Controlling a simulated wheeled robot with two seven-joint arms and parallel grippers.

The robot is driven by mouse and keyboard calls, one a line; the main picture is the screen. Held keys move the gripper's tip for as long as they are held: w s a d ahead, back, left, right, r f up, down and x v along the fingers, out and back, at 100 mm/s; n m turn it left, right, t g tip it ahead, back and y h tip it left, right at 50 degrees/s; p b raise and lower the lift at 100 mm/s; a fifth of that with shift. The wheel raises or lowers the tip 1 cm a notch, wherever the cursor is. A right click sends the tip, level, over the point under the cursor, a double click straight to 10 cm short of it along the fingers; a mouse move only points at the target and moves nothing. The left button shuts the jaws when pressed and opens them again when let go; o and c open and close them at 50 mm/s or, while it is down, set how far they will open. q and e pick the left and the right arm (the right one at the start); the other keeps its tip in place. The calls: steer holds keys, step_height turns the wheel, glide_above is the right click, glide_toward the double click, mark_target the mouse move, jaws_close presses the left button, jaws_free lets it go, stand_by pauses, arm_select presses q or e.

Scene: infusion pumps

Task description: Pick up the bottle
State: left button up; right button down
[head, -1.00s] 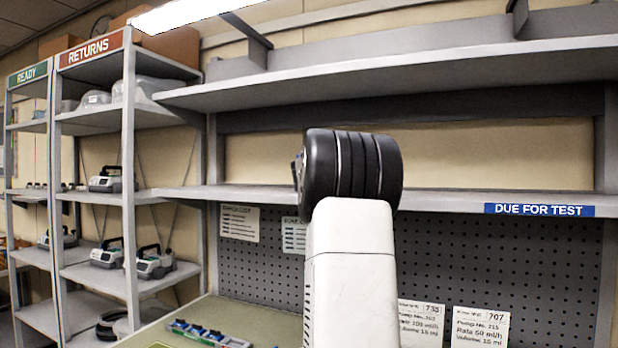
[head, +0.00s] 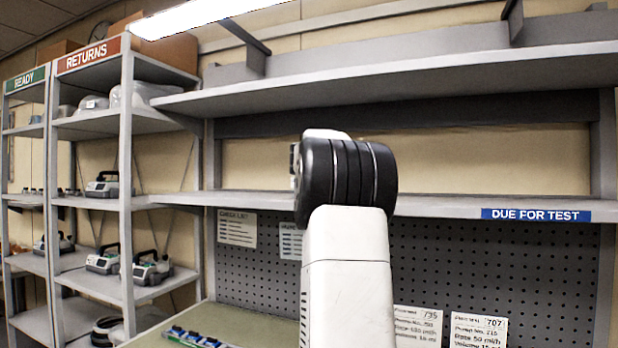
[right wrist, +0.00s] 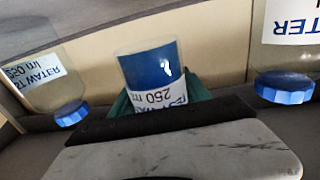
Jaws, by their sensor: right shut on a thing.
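A bottle (right wrist: 152,72) with a blue and white label reading 250 ml, upside down in the picture, is in the middle of the right wrist view. My right gripper (right wrist: 158,98) is shut on it, with teal finger parts showing on both sides. The bottle's lower part in the picture is hidden by the gripper. In the head view my right arm stands up in the middle, and its gripper and the bottle are hidden. My left gripper is in neither view.
Other water bottles with blue caps stand on the left (right wrist: 45,82) and right (right wrist: 290,55) of the right wrist view. In the head view, a shelf marked DUE FOR TEST (head: 440,206) runs behind my arm. Racks with pumps (head: 103,258) stand at left.

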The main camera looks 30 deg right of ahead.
step_height(320, 180, up, 12)
steer(key=shift+r, duration=0.55)
